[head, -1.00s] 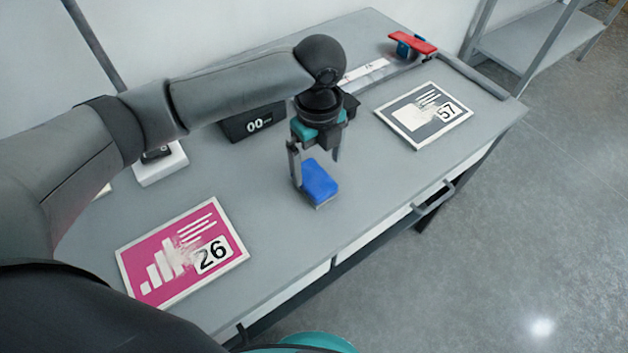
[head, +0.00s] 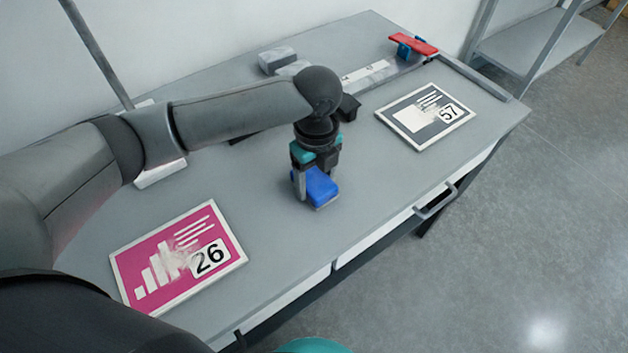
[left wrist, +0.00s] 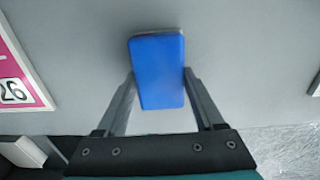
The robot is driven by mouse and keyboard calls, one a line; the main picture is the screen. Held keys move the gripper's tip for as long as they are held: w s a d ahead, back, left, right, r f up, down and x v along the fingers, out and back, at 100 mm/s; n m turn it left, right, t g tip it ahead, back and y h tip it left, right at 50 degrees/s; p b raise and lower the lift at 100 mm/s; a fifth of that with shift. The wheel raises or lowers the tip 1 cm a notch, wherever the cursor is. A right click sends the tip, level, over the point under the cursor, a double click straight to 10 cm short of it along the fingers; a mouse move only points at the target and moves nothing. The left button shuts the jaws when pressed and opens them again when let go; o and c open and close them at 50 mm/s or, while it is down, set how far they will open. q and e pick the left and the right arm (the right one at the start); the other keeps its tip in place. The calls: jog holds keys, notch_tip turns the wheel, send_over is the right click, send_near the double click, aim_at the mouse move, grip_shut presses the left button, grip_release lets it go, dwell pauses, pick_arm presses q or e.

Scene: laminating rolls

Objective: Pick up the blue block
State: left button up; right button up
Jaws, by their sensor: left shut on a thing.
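The blue block (head: 322,186) is on the grey table, near the middle of its front part in the head view. A thin grey layer shows along its lower edge. My left gripper (head: 317,190) points down over it, shut on the block with a finger on each side. In the left wrist view the block (left wrist: 157,72) sits between the two fingertips (left wrist: 158,78). I cannot tell whether the block is lifted clear of the table. My right gripper is not in view.
A pink sheet marked 26 (head: 165,262) lies at the front left of the table (head: 270,245). A grey sheet marked 57 (head: 425,115) lies at the right. A red and blue object (head: 413,46) and a grey block (head: 277,60) are at the back.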

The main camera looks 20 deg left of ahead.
aim_at(316, 180)
pick_arm(q)
jog(key=c, duration=0.6)
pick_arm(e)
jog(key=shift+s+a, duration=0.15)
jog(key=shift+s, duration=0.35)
pick_arm(q)
jog(key=shift+r, duration=0.1)
notch_tip(316, 180, up, 20)
jog(key=p, duration=0.5)
jog(key=shift+p, duration=0.3)
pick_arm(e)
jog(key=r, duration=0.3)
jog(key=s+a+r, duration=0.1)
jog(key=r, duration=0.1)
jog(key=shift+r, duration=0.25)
pick_arm(q)
jog(key=o, duration=0.8)
jog(key=c, duration=0.6)
